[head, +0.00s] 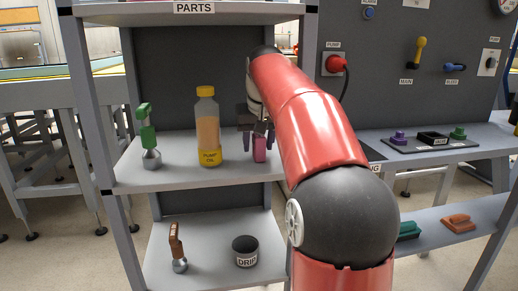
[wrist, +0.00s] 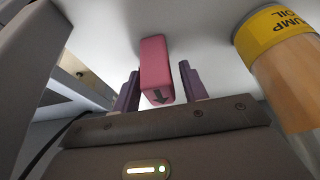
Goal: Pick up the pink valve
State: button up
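The pink valve (head: 259,149) is a small upright block on the upper shelf, right of the pump oil bottle. In the wrist view the pink valve (wrist: 156,68) shows a dark arrow on its face and stands between the two purple fingers. My gripper (head: 258,138) is open around it, with a finger on each side. In the wrist view my gripper (wrist: 160,92) shows a small gap beside the valve at the right finger; the left finger is very close to it. My red arm covers the shelf's right part in the head view.
The pump oil bottle (head: 208,135) stands close left of the gripper. A green-handled tool (head: 146,135) is farther left. The lower shelf holds a brown-handled tool (head: 177,247) and a drip cup (head: 245,251). A shelf post (head: 88,95) bounds the left side.

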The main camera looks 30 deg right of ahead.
jog(key=c, duration=0.7)
jog(key=shift+c, duration=0.3)
jog(key=shift+r, duration=0.2)
